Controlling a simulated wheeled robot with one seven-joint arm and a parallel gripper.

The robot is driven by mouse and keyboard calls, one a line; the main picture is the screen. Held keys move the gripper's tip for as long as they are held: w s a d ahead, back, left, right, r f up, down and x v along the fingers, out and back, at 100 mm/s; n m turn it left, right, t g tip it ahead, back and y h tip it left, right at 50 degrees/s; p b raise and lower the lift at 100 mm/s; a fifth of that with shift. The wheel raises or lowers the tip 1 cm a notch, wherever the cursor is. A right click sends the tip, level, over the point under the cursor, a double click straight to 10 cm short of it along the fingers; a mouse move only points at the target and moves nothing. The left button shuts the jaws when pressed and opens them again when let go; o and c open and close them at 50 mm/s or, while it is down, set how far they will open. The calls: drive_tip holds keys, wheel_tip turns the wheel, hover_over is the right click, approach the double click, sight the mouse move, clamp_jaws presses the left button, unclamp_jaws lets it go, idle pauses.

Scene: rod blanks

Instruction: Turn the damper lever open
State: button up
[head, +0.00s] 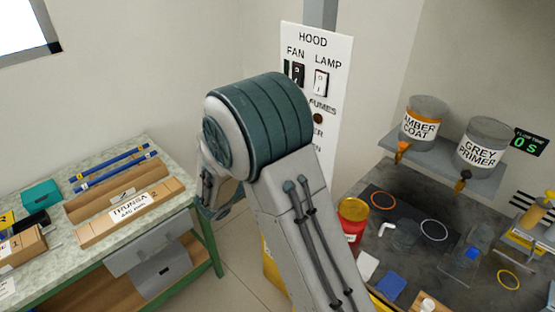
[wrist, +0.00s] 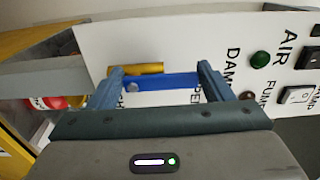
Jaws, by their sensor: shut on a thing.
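My gripper (wrist: 162,70) is shut on the lever, with one blue-grey finger at each side. Partly covered lettering for the damper and its end positions stands around the lever. Its exact angle against these marks is hard to tell. In the head view my arm covers the lever and the lower panel (head: 340,60); the gripper is hidden there.
A bench (head: 185,173) with blue rods and cardboard boxes stands at the left. At the right, a dark worktop (head: 375,188) holds a red can (head: 352,222) and several small items, under a shelf (head: 437,160) with two paint pots. Panel switches (wrist: 298,95) lie near my gripper.

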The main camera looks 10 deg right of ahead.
drive_tip(key=o, duration=1.4)
drive_tip(key=b+v, duration=0.3)
drive_tip(key=v, duration=1.1)
drive_tip(key=shift+d, duration=0.1)
